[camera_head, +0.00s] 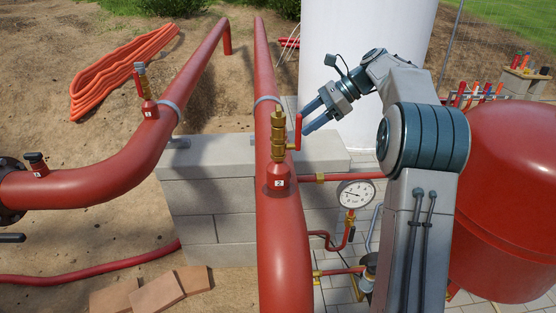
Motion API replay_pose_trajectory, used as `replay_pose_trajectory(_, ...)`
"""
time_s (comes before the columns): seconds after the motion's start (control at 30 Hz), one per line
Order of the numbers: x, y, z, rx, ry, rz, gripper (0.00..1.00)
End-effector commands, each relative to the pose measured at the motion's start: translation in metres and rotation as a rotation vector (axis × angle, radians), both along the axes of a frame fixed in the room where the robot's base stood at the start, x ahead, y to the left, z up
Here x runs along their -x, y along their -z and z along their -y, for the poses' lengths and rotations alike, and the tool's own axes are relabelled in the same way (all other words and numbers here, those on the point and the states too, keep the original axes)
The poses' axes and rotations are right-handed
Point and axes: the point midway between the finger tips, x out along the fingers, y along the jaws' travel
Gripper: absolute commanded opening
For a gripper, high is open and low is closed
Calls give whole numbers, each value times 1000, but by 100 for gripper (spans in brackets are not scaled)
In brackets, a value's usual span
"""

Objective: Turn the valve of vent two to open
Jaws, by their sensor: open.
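Vent two is the brass fitting (278,135) standing upright on the middle red pipe. A white label with the number 2 (279,183) is on its red base. Its red valve handle (298,131) is on the right side of the brass body and points up, roughly along the body. My gripper (306,118) is just right of the handle, coming in from the upper right with its blue-grey fingers apart. The fingertips are close to the handle; I cannot tell whether they touch it. Nothing is seen held between them.
A second vent (147,100) stands on the left red pipe. A pressure gauge (355,194) is below right of vent two. A grey block wall (215,200) lies behind the pipe, and a white tank (360,50) stands behind my arm. A red vessel (515,200) is at right.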

Motion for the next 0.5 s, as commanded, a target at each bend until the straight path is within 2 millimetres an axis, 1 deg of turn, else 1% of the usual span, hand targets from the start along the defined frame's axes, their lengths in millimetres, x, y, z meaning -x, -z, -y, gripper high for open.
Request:
replay_pose_trajectory(0.03, 0, -4, 6, 1, 2, 1, 65)
replay_pose_trajectory(0.3, 0, -25, 31, 1, 2, 1, 65)
replay_pose_trajectory(0.5, 0, -35, 43, 0, 1, 1, 65)
